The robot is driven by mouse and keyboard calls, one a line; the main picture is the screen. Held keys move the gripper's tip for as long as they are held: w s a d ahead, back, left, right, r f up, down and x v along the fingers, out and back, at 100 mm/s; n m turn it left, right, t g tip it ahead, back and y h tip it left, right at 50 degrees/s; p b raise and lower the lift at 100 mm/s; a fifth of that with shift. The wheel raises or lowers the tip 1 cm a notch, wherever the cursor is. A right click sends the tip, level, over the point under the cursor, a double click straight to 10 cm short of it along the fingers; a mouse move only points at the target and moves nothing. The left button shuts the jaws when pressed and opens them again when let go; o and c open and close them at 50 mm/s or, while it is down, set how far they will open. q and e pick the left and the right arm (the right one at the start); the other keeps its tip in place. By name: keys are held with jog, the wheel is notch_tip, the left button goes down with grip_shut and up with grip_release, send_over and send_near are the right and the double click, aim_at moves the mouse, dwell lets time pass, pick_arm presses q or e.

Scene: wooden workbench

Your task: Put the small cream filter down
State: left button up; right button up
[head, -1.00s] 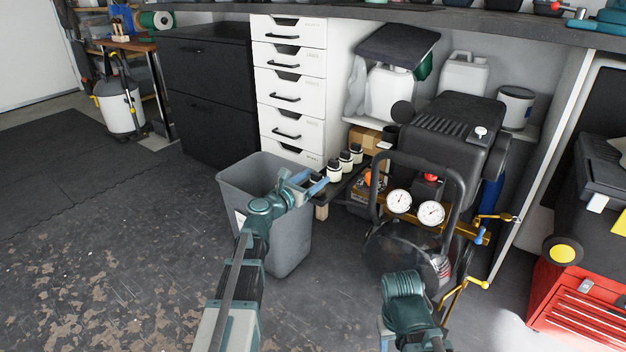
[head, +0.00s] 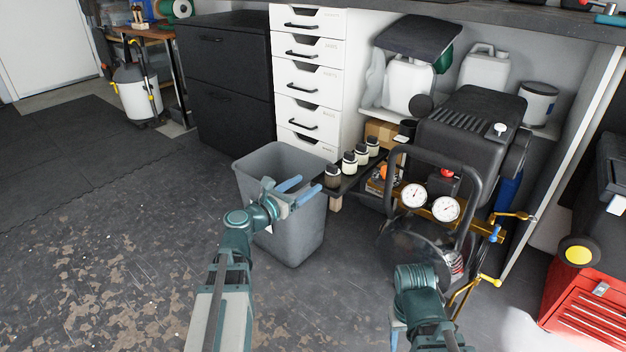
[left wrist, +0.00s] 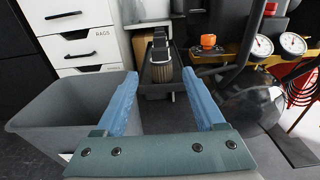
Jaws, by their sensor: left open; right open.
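A small cream pleated filter (head: 333,177) with a dark top stands at the near end of a row on a low dark tray (head: 345,190). In the left wrist view the filter (left wrist: 162,73) stands upright just beyond my fingertips, in line with the gap between them. My left gripper (head: 306,186) is open and empty, over the right side of the grey bin and apart from the filter. My right gripper (head: 394,338) shows only a sliver of blue finger low in the head view, mostly hidden behind its own arm.
Several similar dark-topped filters (head: 361,154) stand behind it. The grey bin (head: 290,235) is below my left gripper. A compressor (head: 470,125) with a black frame and gauges is right of the tray. White drawers (head: 308,80) stand behind the bin.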

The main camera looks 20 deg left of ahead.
pick_arm(q)
jog(key=shift+s+a, duration=0.2)
jog(key=shift+s, duration=0.15)
jog(key=s+d+f+m+g+h, duration=0.1)
jog(key=s+d+f+m+g, duration=0.3)
jog(key=d+m, duration=0.3)
jog(key=s+d+f+m+g, duration=0.2)
jog(key=d+f+m+g, duration=0.1)
jog(key=d+f+m, duration=0.3)
jog(key=s+d+f+m+g+h, duration=0.1)
jog(key=s+d+f+m+g, duration=0.25)
jog(key=d+m, duration=0.45)
jog(key=s+f+m+g+y, duration=0.6)
jog(key=s+m+y, duration=0.3)
jog(key=s+m, duration=0.3)
jog(key=f+m, duration=0.1)
jog(key=m, duration=0.1)
jog(key=shift+s+m, duration=0.3)
jog(key=shift+m, duration=0.1)
jog(key=shift+d, duration=0.1)
